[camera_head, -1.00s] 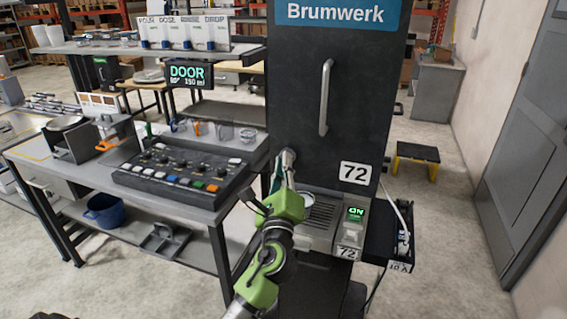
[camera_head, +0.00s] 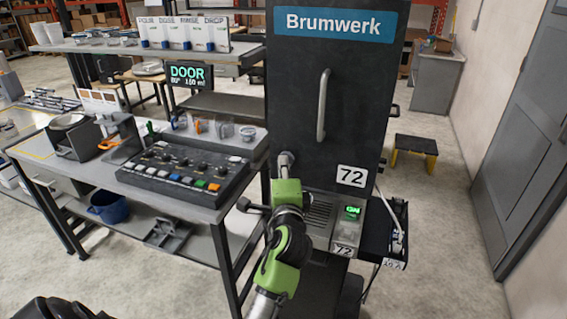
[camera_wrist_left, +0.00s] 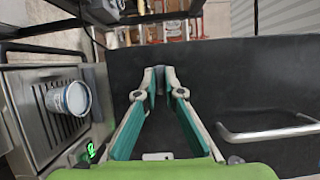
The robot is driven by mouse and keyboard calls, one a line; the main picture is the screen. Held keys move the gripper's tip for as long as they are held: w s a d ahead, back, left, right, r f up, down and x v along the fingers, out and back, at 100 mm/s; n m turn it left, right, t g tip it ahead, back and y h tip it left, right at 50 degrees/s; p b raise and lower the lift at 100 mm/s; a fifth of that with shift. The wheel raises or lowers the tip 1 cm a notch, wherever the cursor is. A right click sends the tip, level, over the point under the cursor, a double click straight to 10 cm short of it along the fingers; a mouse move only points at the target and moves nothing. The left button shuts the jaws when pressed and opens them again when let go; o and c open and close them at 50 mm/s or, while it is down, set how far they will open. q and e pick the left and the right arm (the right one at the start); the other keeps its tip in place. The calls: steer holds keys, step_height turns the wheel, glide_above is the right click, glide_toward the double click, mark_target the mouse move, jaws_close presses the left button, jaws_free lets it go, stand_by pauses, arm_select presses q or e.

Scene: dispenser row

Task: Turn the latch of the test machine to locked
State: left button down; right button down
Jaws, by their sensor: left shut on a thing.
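The test machine (camera_head: 345,95) is a tall dark cabinet with a blue "Brumwerk" sign, a vertical bar handle (camera_head: 322,105) and a "72" label. Its green display (camera_head: 352,212) reads "ON". My left gripper (camera_head: 285,158) is at the lower left of the dark front. In the left wrist view its teal-lined fingers (camera_wrist_left: 160,72) meet at the tips on a small dark grey piece, which I take for the latch (camera_wrist_left: 159,80). The fingers hide most of it, and its exact angle is unclear. The bar handle (camera_wrist_left: 268,133) shows apart from the fingers. My right gripper is not in view.
A cup (camera_wrist_left: 75,98) stands on the slatted drip tray (camera_wrist_left: 38,100) beside the gripper. A bench with a button panel (camera_head: 185,170) is close on the left; a "DOOR" sign (camera_head: 188,75) is above it. A black side tray (camera_head: 388,250) is on the right.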

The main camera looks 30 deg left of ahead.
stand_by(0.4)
arm_select(q)
steer(key=c, duration=2.1)
jaws_free()
steer(key=shift+c, duration=0.2)
